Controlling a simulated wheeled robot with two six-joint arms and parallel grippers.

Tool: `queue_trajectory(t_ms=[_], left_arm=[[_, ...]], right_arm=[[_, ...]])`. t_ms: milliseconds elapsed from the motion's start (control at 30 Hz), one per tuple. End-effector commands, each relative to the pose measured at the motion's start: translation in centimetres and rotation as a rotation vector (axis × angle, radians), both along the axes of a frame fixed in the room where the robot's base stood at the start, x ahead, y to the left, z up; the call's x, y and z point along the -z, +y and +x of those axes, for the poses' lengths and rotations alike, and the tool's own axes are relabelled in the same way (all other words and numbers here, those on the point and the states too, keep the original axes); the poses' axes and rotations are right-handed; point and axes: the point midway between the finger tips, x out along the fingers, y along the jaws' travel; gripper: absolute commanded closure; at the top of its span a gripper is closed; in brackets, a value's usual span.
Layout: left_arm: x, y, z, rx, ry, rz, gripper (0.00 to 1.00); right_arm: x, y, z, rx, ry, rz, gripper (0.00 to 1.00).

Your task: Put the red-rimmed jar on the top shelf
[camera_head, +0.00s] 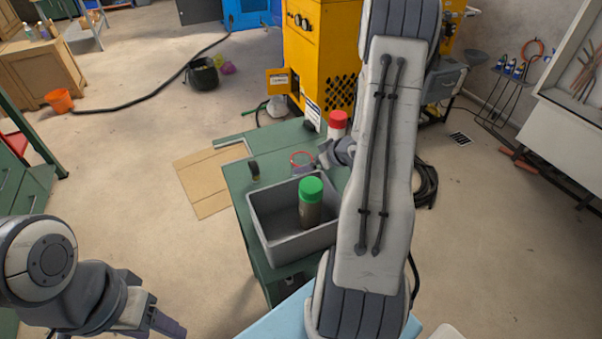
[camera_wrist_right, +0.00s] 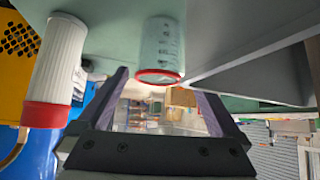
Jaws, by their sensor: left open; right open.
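The red-rimmed jar (camera_wrist_right: 163,48) is clear with dark markings and stands on the green table top in the upside-down right wrist view. In the head view its red rim (camera_head: 301,158) shows behind the grey bin, partly beside my gripper. My right gripper (camera_wrist_right: 162,88) is open and empty. Its fingers point toward the jar, around rim height, with the jar between them in the picture but not held. In the head view the right gripper (camera_head: 325,160) is partly hidden by my arm. My left gripper (camera_head: 160,325) is at the bottom left, away from the jar. I cannot identify the top shelf.
A grey bin (camera_head: 270,245) holding a green-capped jar (camera_head: 311,203) stands on the green table (camera_head: 236,180); its wall (camera_wrist_right: 262,50) is close to the jar. A white, red-capped cylinder (camera_wrist_right: 58,65) stands on the other side.

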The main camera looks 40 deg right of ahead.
Motion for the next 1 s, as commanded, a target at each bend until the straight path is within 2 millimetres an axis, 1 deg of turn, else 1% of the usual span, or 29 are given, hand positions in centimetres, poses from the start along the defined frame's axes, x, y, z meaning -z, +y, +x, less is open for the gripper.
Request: queue_trajectory(t_ms=[33, 267, 400, 500, 600, 833, 867, 900, 967, 1000], left_arm=[[0.2, 0.0, 0.0, 0.0, 0.0, 0.0, 0.43], [0.3, 0.0, 0.0, 0.0, 0.0, 0.0, 0.43], [0.3, 0.0, 0.0, 0.0, 0.0, 0.0, 0.43], [0.4, 0.0, 0.0, 0.0, 0.0, 0.0, 0.43], [0.4, 0.0, 0.0, 0.0, 0.0, 0.0, 0.43], [0.4, 0.0, 0.0, 0.0, 0.0, 0.0, 0.43], [0.4, 0.0, 0.0, 0.0, 0.0, 0.0, 0.43], [0.4, 0.0, 0.0, 0.0, 0.0, 0.0, 0.43], [0.4, 0.0, 0.0, 0.0, 0.0, 0.0, 0.43], [0.4, 0.0, 0.0, 0.0, 0.0, 0.0, 0.43]], right_arm=[[0.6, 0.1, 0.5, -0.002, 0.001, 0.001, 0.0], [1.8, 0.2, 1.9, -0.001, 0.002, 0.0, 0.0], [3.2, 0.3, 3.6, -0.003, 0.003, -0.002, 0.0], [4.1, 0.3, 4.5, -0.001, 0.002, -0.002, 0.0], [4.5, 0.3, 4.9, 0.001, 0.003, -0.001, 0.0], [4.5, 0.2, 5.0, 0.001, 0.002, -0.002, 0.0], [4.5, 0.2, 5.0, 0.001, 0.002, -0.002, 0.11], [4.5, 0.2, 5.0, 0.001, 0.002, -0.002, 0.27], [4.5, 0.2, 5.0, 0.001, 0.002, -0.002, 0.5], [4.5, 0.2, 5.0, 0.001, 0.002, -0.002, 0.65]])
